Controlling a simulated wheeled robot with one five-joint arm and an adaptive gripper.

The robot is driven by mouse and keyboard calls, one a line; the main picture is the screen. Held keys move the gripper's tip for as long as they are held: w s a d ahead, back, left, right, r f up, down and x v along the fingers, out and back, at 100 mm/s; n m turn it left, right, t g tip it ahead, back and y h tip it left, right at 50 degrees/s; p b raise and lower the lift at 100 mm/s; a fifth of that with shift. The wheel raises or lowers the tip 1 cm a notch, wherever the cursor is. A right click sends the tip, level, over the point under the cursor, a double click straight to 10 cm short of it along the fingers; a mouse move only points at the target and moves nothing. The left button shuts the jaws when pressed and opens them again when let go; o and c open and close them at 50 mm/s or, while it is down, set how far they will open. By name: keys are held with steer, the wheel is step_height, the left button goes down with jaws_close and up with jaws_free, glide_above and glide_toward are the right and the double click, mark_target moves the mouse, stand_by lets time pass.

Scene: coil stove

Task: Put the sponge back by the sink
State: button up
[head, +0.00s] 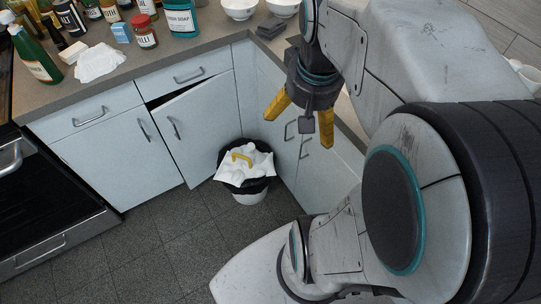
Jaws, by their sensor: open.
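My gripper (298,131) hangs open and empty, its two yellow fingers apart, in front of the right-hand cabinets in the head view. No sponge can be made out for certain. A small dark grey block (271,27) lies on the counter near the white bowls; I cannot tell whether it is a sponge or a folded cloth. My gripper is apart from it, lower in the picture. The sink is not visible; my arm covers much of the right side.
The counter (182,52) holds several bottles, a green bottle (35,57), a soap bottle (181,18) and a crumpled white cloth (99,62). A cabinet door (203,126) stands ajar. A full bin (250,196) with a yellow curved item on top stands on the tiled floor.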

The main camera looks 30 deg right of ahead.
steer(key=s+a+f+n, duration=0.1)
steer(key=s+a+n, duration=0.1)
steer(key=a, duration=0.3)
steer(key=s+a+f+n+t+y, duration=0.1)
steer(key=s+a+n, duration=0.1)
steer(key=a, duration=0.3)
steer(key=shift+a+f+n, duration=0.2)
steer(key=shift+f+n, duration=0.05)
steer(key=shift+n, duration=0.55)
stand_by(0.4)
